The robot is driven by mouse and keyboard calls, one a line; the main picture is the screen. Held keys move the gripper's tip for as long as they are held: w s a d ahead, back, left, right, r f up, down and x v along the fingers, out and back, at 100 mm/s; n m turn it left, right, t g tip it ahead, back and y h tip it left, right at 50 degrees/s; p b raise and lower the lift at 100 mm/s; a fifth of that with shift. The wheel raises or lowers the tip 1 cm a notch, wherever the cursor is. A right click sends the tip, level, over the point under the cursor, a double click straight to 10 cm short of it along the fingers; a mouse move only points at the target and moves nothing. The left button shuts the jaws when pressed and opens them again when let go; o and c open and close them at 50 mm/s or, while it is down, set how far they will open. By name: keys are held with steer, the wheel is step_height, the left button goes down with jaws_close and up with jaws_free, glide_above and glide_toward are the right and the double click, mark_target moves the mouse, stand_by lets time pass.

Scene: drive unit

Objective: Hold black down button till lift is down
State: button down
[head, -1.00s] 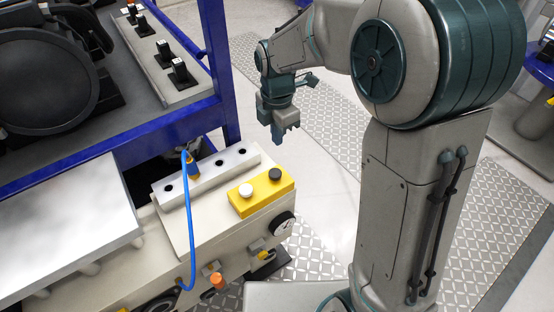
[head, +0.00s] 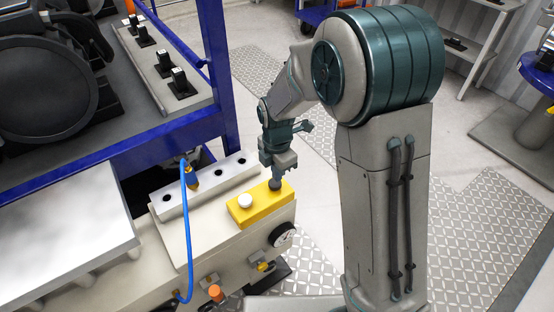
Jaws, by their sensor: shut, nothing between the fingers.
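The yellow button box (head: 260,206) sits on top of the beige unit and carries two buttons. The white button (head: 245,201) is on its left and is uncovered. The black down button (head: 274,186) is on its right, mostly hidden under my gripper (head: 277,176). My gripper is shut, holds nothing and points down, with its fingertips at the top of the black button. I cannot tell whether the button is pressed in. Which part is the lift is not clear from this view.
A blue cable (head: 189,240) arches in front of the beige unit (head: 225,247), left of the box. A white rail (head: 205,185) with dark holes lies behind it. A blue frame (head: 150,148) stands at the left. Open floor lies to the right.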

mark_target(277, 186)
steer(key=shift+f, duration=1.6)
steer(key=shift+f+b, duration=0.65)
steer(key=shift+f, duration=0.1)
steer(key=shift+s+f, duration=0.1)
steer(key=shift+f, duration=0.2)
steer(key=shift+s+d+f+b, duration=0.1)
steer(key=shift+s+f+b, duration=0.05)
steer(key=shift+s+b, duration=0.15)
stand_by(3.1)
steer(key=shift+w+r, duration=0.1)
steer(key=shift+r, duration=0.15)
step_height(277, 186, up, 15)
steer(key=p, duration=0.4)
steer(key=shift+w+p, duration=0.3)
steer(key=shift+p, duration=0.05)
